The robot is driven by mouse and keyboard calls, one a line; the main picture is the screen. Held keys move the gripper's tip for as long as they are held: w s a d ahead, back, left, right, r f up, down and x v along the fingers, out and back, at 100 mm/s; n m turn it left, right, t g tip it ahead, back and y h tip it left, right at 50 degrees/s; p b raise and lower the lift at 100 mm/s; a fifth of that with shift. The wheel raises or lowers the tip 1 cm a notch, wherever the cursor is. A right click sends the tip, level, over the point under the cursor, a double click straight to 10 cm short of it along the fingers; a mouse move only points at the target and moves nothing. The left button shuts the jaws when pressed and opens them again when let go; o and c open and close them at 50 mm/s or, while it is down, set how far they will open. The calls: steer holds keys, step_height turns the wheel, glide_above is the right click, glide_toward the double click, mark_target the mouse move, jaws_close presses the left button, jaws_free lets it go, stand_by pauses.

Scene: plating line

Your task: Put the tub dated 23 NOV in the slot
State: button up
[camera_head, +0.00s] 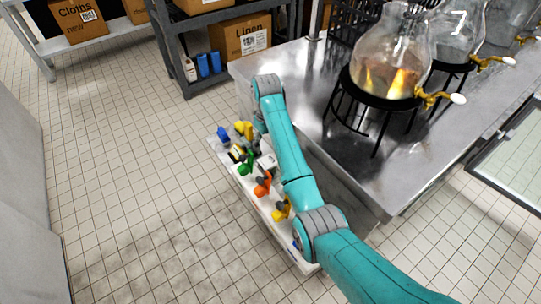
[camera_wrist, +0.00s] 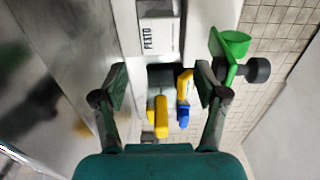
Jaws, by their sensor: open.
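No tub and no 23 NOV date can be made out in either view. My gripper (camera_wrist: 161,78) is open in the wrist view, one finger on each side. Between and beyond the fingers are a yellow handle (camera_wrist: 161,117), a blue part (camera_wrist: 183,116) and a dark block. I cannot tell whether the fingers touch them. A white block with dark lettering (camera_wrist: 160,36) lies further up. In the head view my gripper is over the far part of a long white strip (camera_head: 276,226), largely hidden by my arm. No slot can be identified.
A green handle (camera_wrist: 232,44) with a dark knob is right of the gripper. An orange handle (camera_head: 264,183) is further along the strip. A steel table (camera_head: 310,112) carries glass vessels (camera_head: 394,58) on black stands. Shelves hold boxes (camera_head: 240,38). Tiled floor (camera_head: 130,190) is clear at left.

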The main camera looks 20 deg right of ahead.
steer(key=shift+r, duration=1.15)
